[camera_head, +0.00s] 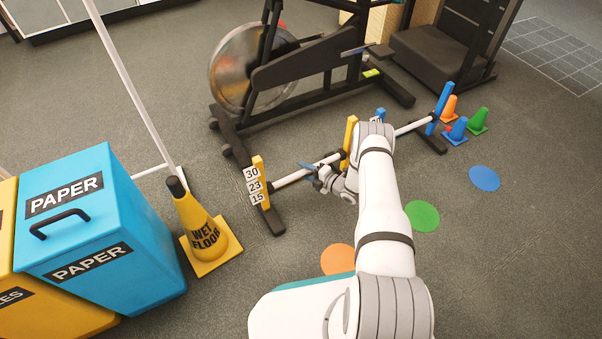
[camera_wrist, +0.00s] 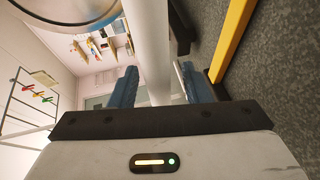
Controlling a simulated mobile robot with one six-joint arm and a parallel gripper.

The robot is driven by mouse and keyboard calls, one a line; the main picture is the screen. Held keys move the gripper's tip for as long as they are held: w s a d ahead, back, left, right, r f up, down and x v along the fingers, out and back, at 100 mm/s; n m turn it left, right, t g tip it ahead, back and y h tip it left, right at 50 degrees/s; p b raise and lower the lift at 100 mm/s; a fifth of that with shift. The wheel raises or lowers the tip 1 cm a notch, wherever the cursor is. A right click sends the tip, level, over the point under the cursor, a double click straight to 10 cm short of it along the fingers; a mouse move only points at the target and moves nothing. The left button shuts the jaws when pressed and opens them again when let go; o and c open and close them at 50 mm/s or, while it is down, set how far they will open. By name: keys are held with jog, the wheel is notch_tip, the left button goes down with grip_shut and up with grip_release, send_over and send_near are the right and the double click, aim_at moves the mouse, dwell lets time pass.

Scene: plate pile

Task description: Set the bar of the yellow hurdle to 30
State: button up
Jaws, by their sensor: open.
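The yellow hurdle has two yellow posts, a left one (camera_head: 261,184) and a right one (camera_head: 350,140), on dark feet. Number plates 30 (camera_head: 252,173), 23 (camera_head: 254,186) and 15 (camera_head: 257,198) run top to bottom beside the left post. Its white bar (camera_head: 290,178) spans the posts, its left end roughly level with the 23 plate. My gripper (camera_head: 312,172) is at the bar's middle. In the wrist view my gripper (camera_wrist: 158,82) is open, with the bar (camera_wrist: 148,45) running between its blue fingers. Contact cannot be told. My arm hides part of the right post.
An exercise bike (camera_head: 300,65) stands close behind the hurdle. A blue hurdle (camera_head: 438,108) adjoins on the right, with small cones (camera_head: 478,120) beyond. A wet-floor cone (camera_head: 205,235) and blue paper bin (camera_head: 100,235) stand left. Flat discs, including a green one (camera_head: 423,215), lie in front.

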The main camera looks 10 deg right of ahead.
jog(key=shift+w+a+f, duration=0.1)
jog(key=shift+w+a, duration=0.4)
grip_shut()
